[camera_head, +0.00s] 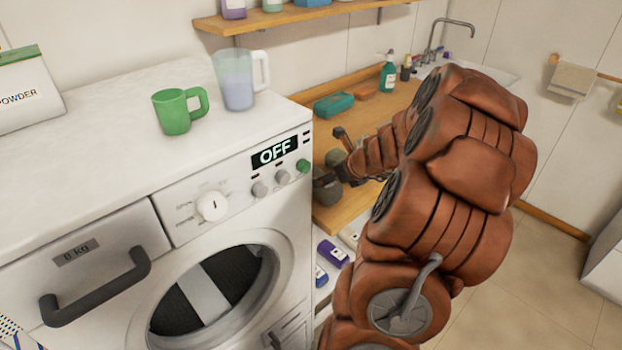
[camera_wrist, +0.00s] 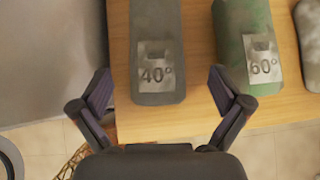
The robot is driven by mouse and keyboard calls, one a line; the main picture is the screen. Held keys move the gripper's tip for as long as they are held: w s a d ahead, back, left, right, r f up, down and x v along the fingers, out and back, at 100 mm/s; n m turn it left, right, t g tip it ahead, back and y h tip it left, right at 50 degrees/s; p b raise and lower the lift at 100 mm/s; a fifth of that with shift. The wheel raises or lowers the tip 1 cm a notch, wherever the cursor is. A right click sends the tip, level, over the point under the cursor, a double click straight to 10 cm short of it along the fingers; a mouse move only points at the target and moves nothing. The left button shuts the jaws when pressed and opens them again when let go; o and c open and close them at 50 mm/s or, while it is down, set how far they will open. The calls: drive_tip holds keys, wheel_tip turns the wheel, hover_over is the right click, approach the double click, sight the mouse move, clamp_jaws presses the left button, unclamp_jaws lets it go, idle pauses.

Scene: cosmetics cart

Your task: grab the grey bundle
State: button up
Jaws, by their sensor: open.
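My gripper (camera_wrist: 160,83) is open and empty. Its fingertips are on either side of the grey bundle's near end, with a gap on both sides. In the head view my arm and the washing machine partly hide the bundles.
A third, pale grey bundle (camera_wrist: 310,30) is cut off at the right edge of the wrist view. The washing machine (camera_head: 150,230) stands left of the counter (camera_head: 345,215). A green mug (camera_head: 176,112) and a jug (camera_head: 236,85) stand on the machine.

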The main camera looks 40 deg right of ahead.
drive_tip(key=shift+a+x, duration=0.15)
drive_tip(key=shift+x, duration=0.65)
drive_tip(key=shift+a+x, duration=0.1)
drive_tip(key=shift+x, duration=0.65)
drive_tip(key=shift+p+x, duration=0.55)
drive_tip(key=shift+x, duration=1.65)
drive_tip(key=c, duration=1.3)
